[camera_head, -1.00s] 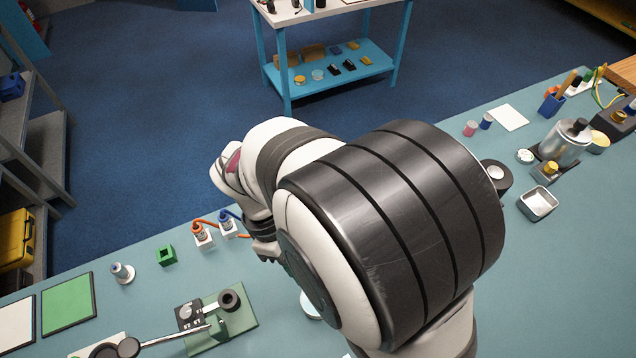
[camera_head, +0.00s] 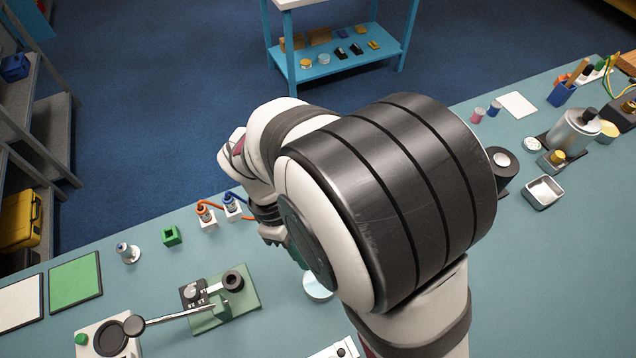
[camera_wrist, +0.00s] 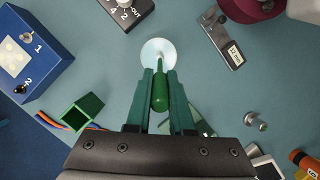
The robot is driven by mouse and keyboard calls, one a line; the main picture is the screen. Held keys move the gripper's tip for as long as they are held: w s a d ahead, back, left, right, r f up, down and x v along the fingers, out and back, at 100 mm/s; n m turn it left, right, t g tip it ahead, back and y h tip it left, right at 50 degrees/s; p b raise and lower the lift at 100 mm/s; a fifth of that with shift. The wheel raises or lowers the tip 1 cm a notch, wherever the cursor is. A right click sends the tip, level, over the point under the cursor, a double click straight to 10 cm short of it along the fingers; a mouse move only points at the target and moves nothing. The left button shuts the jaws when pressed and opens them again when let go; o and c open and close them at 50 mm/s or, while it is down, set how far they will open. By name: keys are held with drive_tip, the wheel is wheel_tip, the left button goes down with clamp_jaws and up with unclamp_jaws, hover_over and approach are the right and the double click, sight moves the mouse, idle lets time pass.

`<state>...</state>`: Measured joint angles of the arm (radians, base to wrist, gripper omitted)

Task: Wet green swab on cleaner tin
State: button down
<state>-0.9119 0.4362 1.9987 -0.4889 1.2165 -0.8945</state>
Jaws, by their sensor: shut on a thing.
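In the wrist view my gripper (camera_wrist: 160,85) is shut on a dark green swab (camera_wrist: 160,94), held between its green fingers. The swab's thin far end (camera_wrist: 159,64) lies in line with a pale round disc (camera_wrist: 152,48), which may be the cleaner tin's top. I cannot tell whether they touch. The head view also shows a pale disc (camera_head: 318,287) on the bench, partly hidden behind my arm. My gripper (camera_head: 272,234) shows there only in part, and the swab cannot be made out.
A green square holder (camera_head: 171,236) and two small bottles (camera_head: 205,213) (camera_head: 232,205) stand along the bench's far edge. A lever on a green plate (camera_head: 222,300) is at lower left. A metal tray (camera_head: 543,192) and a tin can (camera_head: 574,131) stand at right.

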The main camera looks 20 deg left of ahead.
idle(0.3)
drive_tip(key=shift+r, duration=3.55)
drive_tip(key=w+d+r+m+g+y, duration=0.1)
drive_tip(key=w+d+r+m+y, duration=0.1)
drive_tip(key=w+d+r+m, duration=0.3)
drive_tip(key=w+d+r+m+g+y, duration=0.1)
drive_tip(key=w+d+r+m+y, duration=0.2)
drive_tip(key=w+d+m, duration=0.6)
drive_tip(key=d+r+m, duration=0.2)
drive_tip(key=d+m, duration=0.2)
drive_tip(key=d, duration=0.3)
drive_tip(key=shift+w+g, duration=0.2)
drive_tip(key=shift+g, duration=0.2)
drive_tip(key=shift+r, duration=0.1)
